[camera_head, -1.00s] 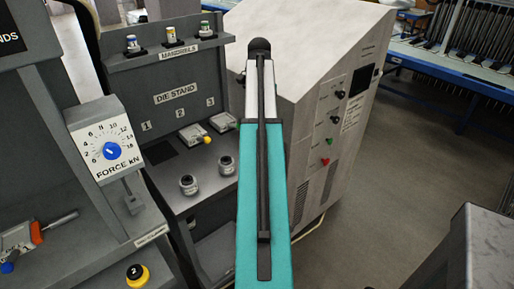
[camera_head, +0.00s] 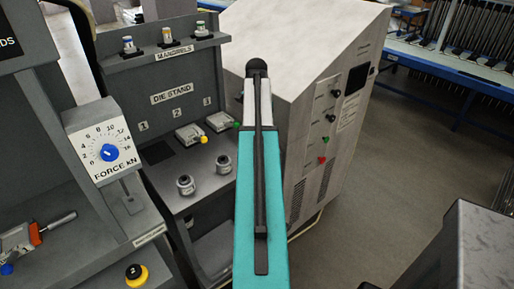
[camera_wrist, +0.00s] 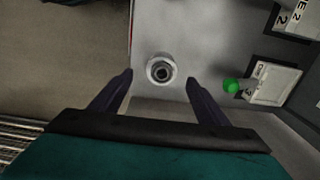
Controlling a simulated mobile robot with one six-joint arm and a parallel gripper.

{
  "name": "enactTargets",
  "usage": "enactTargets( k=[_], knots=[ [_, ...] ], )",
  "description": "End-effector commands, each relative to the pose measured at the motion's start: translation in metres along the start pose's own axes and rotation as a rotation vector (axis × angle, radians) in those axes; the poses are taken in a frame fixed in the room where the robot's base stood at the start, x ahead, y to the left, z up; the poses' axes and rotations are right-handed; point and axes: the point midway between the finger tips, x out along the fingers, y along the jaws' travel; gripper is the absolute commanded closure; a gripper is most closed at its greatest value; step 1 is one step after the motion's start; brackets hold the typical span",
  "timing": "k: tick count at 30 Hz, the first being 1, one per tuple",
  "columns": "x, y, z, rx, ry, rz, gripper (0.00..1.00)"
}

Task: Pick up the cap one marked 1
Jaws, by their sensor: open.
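Two small round grey-white caps stand on the lower shelf of the die stand in the head view, a left cap (camera_head: 185,184) and a right cap (camera_head: 223,163). Their markings are too small to read, so I cannot tell which is marked 1. In the wrist view, one round cap (camera_wrist: 161,69) with a dark centre hole is seen from above. My gripper (camera_wrist: 158,77) is open, its two dark fingers spread to the left and right of that cap in the picture. I cannot tell the height gap. In the head view my arm hides the gripper.
A die with a yellow knob (camera_head: 204,139) sits behind the caps; a die with a green knob (camera_wrist: 231,86) lies right of the gripper in the wrist view. Mandrels (camera_head: 167,35) stand on the upper ledge. A large grey cabinet (camera_head: 310,100) is close on the right.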

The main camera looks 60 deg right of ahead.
Motion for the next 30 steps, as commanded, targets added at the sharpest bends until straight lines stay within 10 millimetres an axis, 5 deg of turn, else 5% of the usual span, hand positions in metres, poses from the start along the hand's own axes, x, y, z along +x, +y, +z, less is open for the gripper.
enactTargets(
  k=[30],
  knots=[
    [0.040,-0.001,-0.001,0.002,-0.002,0.002,0.31]
  ],
)
